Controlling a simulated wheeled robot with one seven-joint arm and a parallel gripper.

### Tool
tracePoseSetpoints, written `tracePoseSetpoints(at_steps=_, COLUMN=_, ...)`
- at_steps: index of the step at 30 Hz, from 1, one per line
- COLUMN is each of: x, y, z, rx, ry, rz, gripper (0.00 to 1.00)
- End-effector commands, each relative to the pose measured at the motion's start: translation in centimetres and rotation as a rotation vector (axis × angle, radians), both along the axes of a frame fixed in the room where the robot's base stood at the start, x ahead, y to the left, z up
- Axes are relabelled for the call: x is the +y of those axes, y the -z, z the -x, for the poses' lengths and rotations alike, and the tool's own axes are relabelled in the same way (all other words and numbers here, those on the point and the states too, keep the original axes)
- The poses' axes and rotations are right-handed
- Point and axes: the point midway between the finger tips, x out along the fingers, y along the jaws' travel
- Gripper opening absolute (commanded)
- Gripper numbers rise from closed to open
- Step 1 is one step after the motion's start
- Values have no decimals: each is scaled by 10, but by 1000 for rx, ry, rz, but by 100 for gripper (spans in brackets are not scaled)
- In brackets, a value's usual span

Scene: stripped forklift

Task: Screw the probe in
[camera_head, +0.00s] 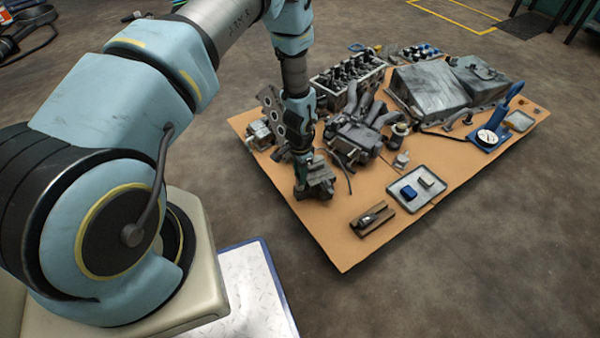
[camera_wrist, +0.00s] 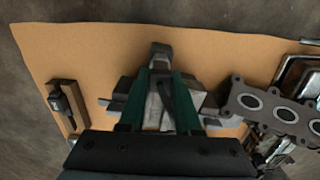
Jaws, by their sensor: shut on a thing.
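My gripper (camera_wrist: 160,98) has dark green fingers and points down over the near-left part of the brown board. In the wrist view its fingers are shut on a slim dark metal piece (camera_wrist: 166,92), largely hidden between them. I cannot tell for sure whether this piece is the probe. Right below is a grey metal fixture, like a small vise (camera_head: 319,187); it also shows in the wrist view (camera_wrist: 208,108). The fingers hide where the held piece meets the fixture. A dark and silver tool (camera_wrist: 58,100) lies in a brown holder (camera_head: 388,210), apart from my gripper.
A flat plate with round holes (camera_head: 270,115) stands close beside my gripper. Behind are an engine head (camera_head: 348,82), a manifold (camera_head: 355,130) and a large grey housing (camera_head: 428,92). A tray (camera_head: 408,200) holds small blocks.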

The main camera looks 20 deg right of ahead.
Motion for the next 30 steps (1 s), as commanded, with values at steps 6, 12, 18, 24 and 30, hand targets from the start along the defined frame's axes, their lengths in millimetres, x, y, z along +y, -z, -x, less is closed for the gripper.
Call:
tracePoseSetpoints(at_steps=6, x=-2, y=-3, z=-1, rx=-2, ry=85, rz=4, gripper=0)
tracePoseSetpoints(at_steps=12, x=-2, y=-3, z=-2, rx=-4, ry=120, rz=5, gripper=0)
tracePoseSetpoints(at_steps=18, x=-3, y=-2, z=-2, rx=-4, ry=126, rz=5, gripper=0)
tracePoseSetpoints(at_steps=24, x=-3, y=-2, z=-1, rx=-4, ry=126, rz=6, gripper=0)
tracePoseSetpoints(at_steps=30, x=-2, y=-2, z=-1, rx=-2, ry=125, rz=4, gripper=52)
